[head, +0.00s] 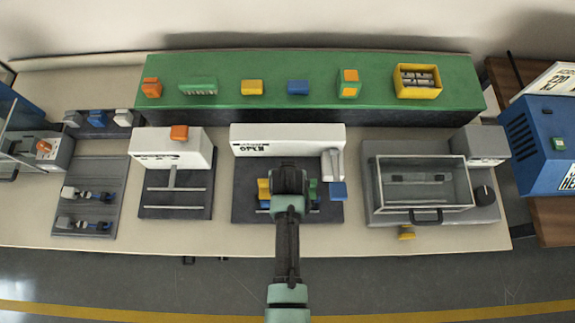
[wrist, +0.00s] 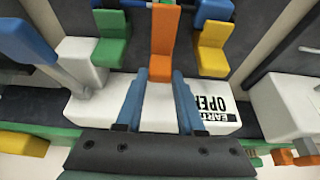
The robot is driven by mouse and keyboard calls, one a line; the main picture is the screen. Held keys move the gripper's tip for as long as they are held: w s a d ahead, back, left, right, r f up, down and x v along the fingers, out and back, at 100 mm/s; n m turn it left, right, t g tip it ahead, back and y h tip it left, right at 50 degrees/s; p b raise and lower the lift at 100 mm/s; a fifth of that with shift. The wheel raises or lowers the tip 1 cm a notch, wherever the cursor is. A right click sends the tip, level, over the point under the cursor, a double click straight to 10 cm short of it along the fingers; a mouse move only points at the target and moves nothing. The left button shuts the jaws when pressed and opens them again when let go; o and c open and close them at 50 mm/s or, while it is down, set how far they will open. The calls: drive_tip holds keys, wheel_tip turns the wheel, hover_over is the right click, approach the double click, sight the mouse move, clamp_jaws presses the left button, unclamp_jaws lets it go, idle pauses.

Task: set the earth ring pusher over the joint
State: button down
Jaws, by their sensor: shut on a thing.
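My gripper (head: 290,190) is over the dark base of the white station (head: 285,134) at the middle of the bench. In the wrist view my gripper (wrist: 158,85) has its two blue fingers on either side of an upright orange L-shaped piece (wrist: 163,42) and is shut on it. This looks like the pusher; no name on it can be read. A green L-shaped piece (wrist: 110,45) and a yellow one (wrist: 212,48) stand apart on either side. A blue bar (wrist: 212,10) shows behind them at the top edge. The joint itself cannot be made out; my arm hides the area in the head view.
A white lever (head: 333,165) with a blue end stands right of my gripper. A clear-covered box (head: 425,185) stands at right, another white station (head: 172,150) at left. A green shelf (head: 222,68) holds blocks behind.

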drive_tip(key=c, duration=0.9)
unclamp_jaws()
drive_tip(key=shift+s+f, duration=0.2)
drive_tip(key=shift+s, duration=0.05)
drive_tip(key=o, duration=0.4)
drive_tip(key=shift+w, duration=0.2)
drive_tip(key=shift+r, duration=0.2)
drive_tip(key=v, duration=1.2)
drive_tip(key=shift+s+r+b, duration=0.1)
drive_tip(key=shift+r+b, duration=0.25)
drive_tip(key=shift+b, duration=0.05)
